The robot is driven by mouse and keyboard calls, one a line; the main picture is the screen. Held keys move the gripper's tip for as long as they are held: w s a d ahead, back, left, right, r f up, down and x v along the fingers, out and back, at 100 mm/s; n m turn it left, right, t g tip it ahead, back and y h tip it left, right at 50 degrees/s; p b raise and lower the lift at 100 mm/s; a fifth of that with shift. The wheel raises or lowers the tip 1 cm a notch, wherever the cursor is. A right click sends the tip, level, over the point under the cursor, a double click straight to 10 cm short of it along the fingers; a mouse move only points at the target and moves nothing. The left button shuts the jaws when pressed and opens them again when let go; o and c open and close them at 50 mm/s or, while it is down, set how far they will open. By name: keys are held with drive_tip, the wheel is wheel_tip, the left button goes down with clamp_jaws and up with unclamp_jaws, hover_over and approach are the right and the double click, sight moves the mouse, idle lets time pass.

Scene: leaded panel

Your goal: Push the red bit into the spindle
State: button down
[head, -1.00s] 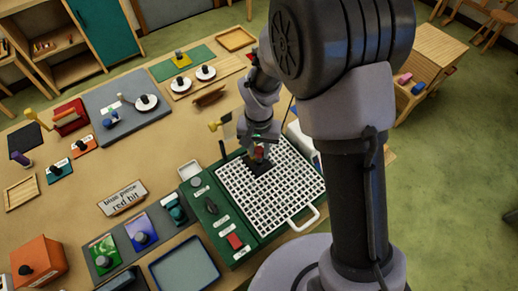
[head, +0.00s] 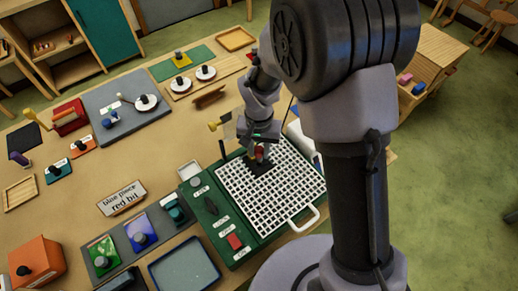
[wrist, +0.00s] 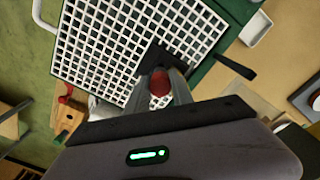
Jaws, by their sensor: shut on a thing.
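The red bit (wrist: 160,82) is held between the fingers of my gripper (wrist: 161,92) in the wrist view. In the head view the red bit (head: 260,153) shows as a small red patch under my gripper (head: 260,150). Directly beneath it is a black piece (head: 261,168) on the white grid, which looks like the spindle; it also shows in the wrist view (wrist: 150,62). The red bit is right at this black piece. I cannot tell how far it is seated, since the fingers hide its lower end.
The white grid (head: 285,190) sits on a green machine with a red switch (head: 235,241) and a black knob (head: 210,206). A dark upright post (head: 222,149) stands left of my gripper. A sign (head: 122,197) reads "blue piece red bit".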

drive_tip(key=shift+f, duration=0.15)
drive_tip(key=shift+f+b, duration=0.3)
drive_tip(key=shift+b, duration=0.15)
drive_tip(key=shift+f+b, duration=0.7)
drive_tip(key=shift+f, duration=0.05)
drive_tip(key=shift+r, duration=0.1)
drive_tip(key=shift+r+p, duration=0.65)
drive_tip(key=shift+r, duration=0.25)
drive_tip(key=shift+f+b, duration=1)
drive_tip(key=shift+b, duration=0.2)
idle(0.6)
drive_tip(key=c, duration=1)
unclamp_jaws()
drive_tip(key=shift+c, duration=0.2)
